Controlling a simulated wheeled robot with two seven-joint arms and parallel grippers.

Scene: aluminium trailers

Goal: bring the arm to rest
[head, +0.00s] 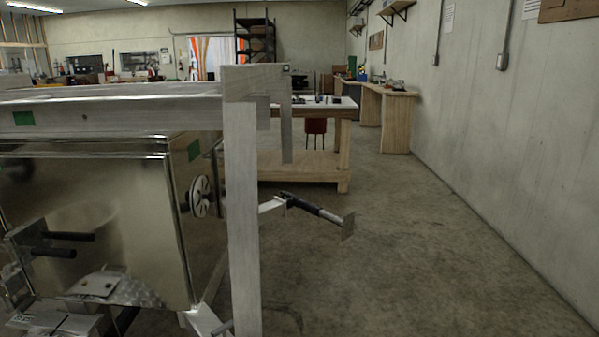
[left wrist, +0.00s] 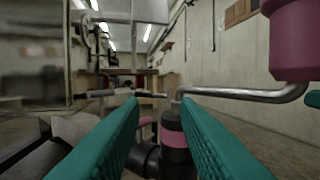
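Neither arm nor gripper shows in the head view. In the left wrist view my left gripper (left wrist: 160,101) shows as two teal fingers spread apart, with nothing visibly clamped between them. A bent metal rod (left wrist: 245,94) runs from beyond the fingertips to the right, up to a large pink cylinder (left wrist: 296,42). A black and pink part (left wrist: 173,140) shows in the gap between the fingers, lower down. I cannot tell whether it touches them. My right gripper cannot be made out in either view.
A metal trailer body (head: 100,210) fills the left of the head view, with an upright aluminium post (head: 243,220). A black-gripped bar (head: 318,208) juts right from behind the post. A wooden workbench (head: 300,168) stands beyond. The concrete floor (head: 430,260) toward the right wall is clear.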

